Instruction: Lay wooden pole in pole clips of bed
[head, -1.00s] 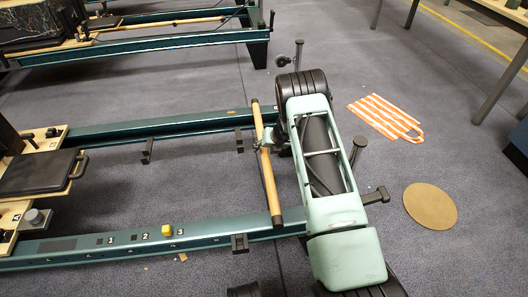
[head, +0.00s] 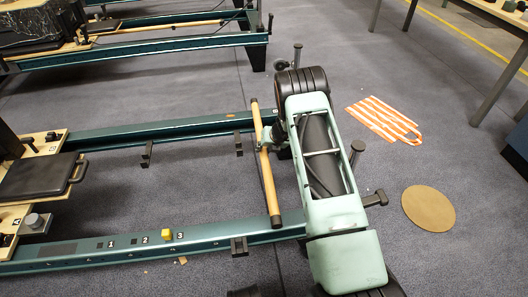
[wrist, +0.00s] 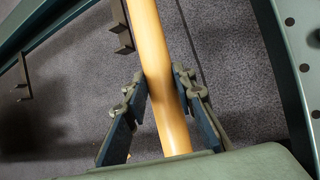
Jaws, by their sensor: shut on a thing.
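The wooden pole (head: 268,182) is a light rod with dark ends, held crosswise over the right part of the bed. My gripper (head: 266,141) is shut on it, nearer its far end. The wrist view shows the pole (wrist: 150,40) between the two fingers of my gripper (wrist: 159,82). The bed has teal rails (head: 200,236). Black brackets stand at the rails, one by the near rail (head: 239,246) and one by the far rail (head: 239,143); they look like the pole clips. The pole appears above and to the right of them, apart from both.
A carriage with a black pad (head: 38,175) is at the left of the bed. Another bed (head: 160,45) stands behind. A striped bag (head: 385,118) and a round brown mat (head: 428,208) lie on the floor.

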